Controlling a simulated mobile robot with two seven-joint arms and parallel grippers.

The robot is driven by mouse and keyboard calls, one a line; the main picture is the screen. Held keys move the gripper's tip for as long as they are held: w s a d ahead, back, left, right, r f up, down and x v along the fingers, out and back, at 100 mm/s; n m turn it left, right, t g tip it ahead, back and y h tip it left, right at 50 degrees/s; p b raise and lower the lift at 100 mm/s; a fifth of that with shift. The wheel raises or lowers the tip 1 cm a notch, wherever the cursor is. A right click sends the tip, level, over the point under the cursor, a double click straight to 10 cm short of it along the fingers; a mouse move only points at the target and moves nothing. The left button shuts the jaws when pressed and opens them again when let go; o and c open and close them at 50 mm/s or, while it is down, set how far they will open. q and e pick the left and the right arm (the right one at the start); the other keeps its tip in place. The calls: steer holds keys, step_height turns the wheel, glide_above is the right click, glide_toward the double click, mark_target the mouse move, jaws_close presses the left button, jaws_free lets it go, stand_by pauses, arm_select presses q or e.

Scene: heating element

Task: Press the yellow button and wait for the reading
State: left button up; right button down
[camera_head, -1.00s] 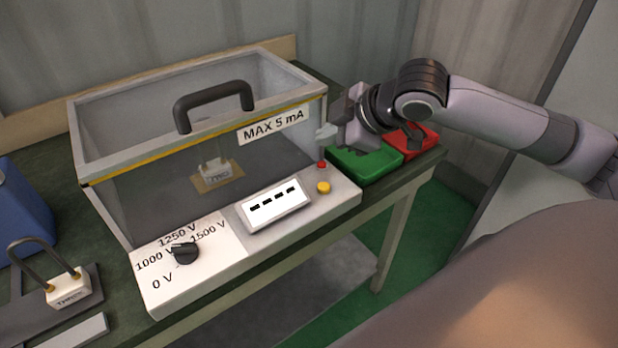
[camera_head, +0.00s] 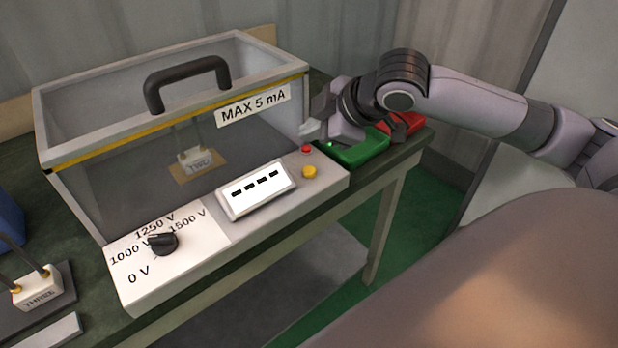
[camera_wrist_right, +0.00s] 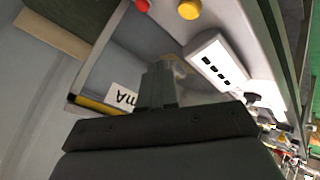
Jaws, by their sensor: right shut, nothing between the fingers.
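The yellow button (camera_head: 309,172) sits on the front panel of the test box, right of the display (camera_head: 257,190), which shows dashes. The button also appears at the top of the right wrist view (camera_wrist_right: 189,9). A small red button (camera_head: 306,149) is just behind it. My right gripper (camera_head: 308,130) is shut and empty, above and behind the red button, apart from the yellow one. In the right wrist view its dark fingers (camera_wrist_right: 158,88) point over the panel. My left gripper is not in view.
The clear box (camera_head: 190,110) has a closed lid with a black handle (camera_head: 187,80), and a part labelled TWO (camera_head: 197,160) inside. A black knob (camera_head: 163,243) is on the left panel. Green (camera_head: 360,150) and red (camera_head: 405,122) trays stand at right. A part labelled THREE (camera_head: 38,288) is at left.

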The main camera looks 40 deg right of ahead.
steer(key=b, duration=0.3)
glide_above(313, 172)
step_height(313, 172, down, 4)
steer(key=shift+f, duration=0.55)
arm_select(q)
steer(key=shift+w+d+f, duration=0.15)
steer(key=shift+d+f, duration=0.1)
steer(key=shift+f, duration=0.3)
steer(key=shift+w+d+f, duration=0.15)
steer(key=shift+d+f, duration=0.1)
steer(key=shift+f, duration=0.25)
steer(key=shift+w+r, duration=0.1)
arm_select(e)
steer(key=shift+f, duration=0.15)
steer(key=shift+f, duration=0.25)
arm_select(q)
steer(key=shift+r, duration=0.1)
